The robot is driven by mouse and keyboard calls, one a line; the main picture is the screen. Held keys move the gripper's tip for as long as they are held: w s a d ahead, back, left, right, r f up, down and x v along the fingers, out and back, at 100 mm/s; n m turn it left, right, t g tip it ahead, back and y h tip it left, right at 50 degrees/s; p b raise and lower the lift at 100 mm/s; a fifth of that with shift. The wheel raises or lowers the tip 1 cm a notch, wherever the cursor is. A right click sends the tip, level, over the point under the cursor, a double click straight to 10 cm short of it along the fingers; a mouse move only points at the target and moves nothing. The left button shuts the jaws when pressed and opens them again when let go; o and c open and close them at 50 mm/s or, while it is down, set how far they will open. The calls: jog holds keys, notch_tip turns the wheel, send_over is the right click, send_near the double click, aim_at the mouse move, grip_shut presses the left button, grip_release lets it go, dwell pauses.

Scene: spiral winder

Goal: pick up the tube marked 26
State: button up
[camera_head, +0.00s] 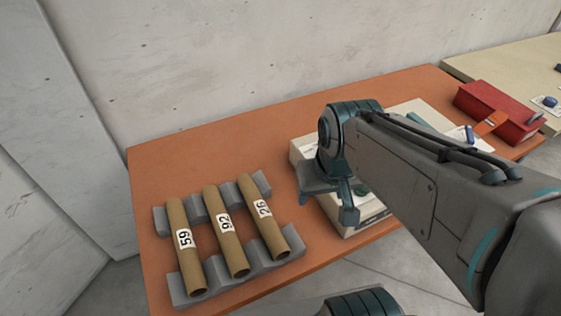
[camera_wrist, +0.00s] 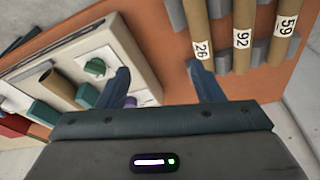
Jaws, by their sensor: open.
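The tube marked 26 (camera_head: 264,217) is a brown cardboard tube with a white label. It lies at the right end of a row of tubes on grey notched supports (camera_head: 214,272). It also shows in the wrist view (camera_wrist: 197,27), at the top, left of the other tubes. My gripper (camera_head: 342,205) is to the right of the tube, above the pale machine. In the wrist view its two fingers (camera_wrist: 163,84) are wide apart with nothing between them. The tube is near the tip of the right finger there, apart from the space between the fingers.
The tubes marked 92 (camera_head: 226,230) and 59 (camera_head: 186,245) lie beside it on the same supports. The pale machine (camera_head: 300,152) stands under my gripper on the orange table (camera_head: 160,160). A red box (camera_head: 497,112) is at the far right. A wall runs behind the table.

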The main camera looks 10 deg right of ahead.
jog(key=shift+o, duration=0.4)
jog(key=w+a+f+n+g+b, duration=0.1)
jog(key=w+a+f, duration=0.2)
jog(key=w, duration=0.3)
jog(key=shift+w+a+b, duration=0.3)
jog(key=shift+a+b, duration=0.05)
jog(key=n+g+b, duration=0.2)
send_over(260, 208)
notch_tip(260, 208, down, 7)
jog(key=shift+h, duration=0.3)
notch_tip(260, 208, down, 8)
jog(key=shift+s+d, duration=0.15)
jog(key=shift+f, duration=2.85)
jog(key=c, duration=1.1)
